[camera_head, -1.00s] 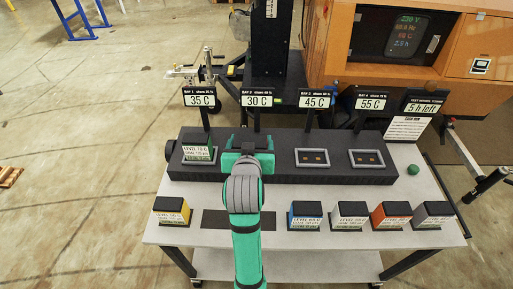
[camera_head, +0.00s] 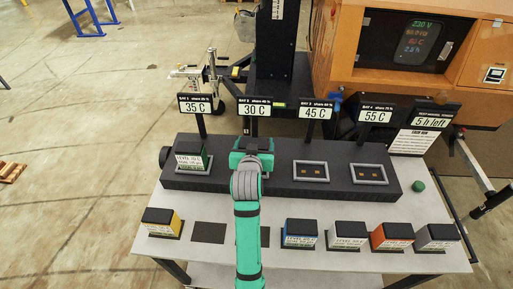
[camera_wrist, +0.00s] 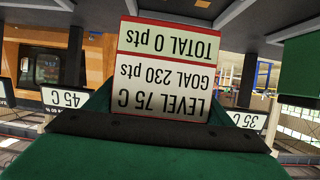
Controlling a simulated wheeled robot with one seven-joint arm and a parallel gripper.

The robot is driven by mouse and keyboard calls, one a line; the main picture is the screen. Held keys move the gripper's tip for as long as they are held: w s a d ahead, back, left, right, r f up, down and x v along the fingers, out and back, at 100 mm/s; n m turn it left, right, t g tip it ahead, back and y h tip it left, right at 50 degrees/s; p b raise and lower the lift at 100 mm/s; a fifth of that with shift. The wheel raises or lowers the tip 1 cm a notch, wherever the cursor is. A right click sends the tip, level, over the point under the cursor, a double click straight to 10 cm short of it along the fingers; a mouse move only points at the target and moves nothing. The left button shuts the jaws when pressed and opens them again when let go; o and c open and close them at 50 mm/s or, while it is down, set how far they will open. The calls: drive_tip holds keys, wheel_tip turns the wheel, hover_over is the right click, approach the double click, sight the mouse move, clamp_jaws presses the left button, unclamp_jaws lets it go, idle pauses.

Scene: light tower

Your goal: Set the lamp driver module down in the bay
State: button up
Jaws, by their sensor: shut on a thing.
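The label reads upside down: LEVEL 75 C, GOAL 230 pts, TOTAL 0 pts. In the head view my gripper and arm cover the held module and the second bay, so I cannot tell whether it touches the bay. Another module (camera_head: 189,152) sits in the first bay, under the 35 C sign (camera_head: 195,107).
Two empty framed bays (camera_head: 310,171) and (camera_head: 368,173) lie to the right. Yellow (camera_head: 162,222), blue (camera_head: 299,233), orange (camera_head: 392,236) and grey modules stand along the table's front. A dark empty pad (camera_head: 208,232) lies left of my arm. A green ball-shaped button (camera_head: 418,186) is at the right.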

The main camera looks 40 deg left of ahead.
drive_tip(key=f, duration=0.2)
drive_tip(key=a+f, duration=0.1)
drive_tip(key=shift+f, duration=0.35)
drive_tip(key=shift+a+f, duration=0.1)
drive_tip(key=shift+f, duration=0.05)
drive_tip(key=o, duration=1.5)
drive_tip(key=shift+s, duration=0.1)
drive_tip(key=v, duration=1.2)
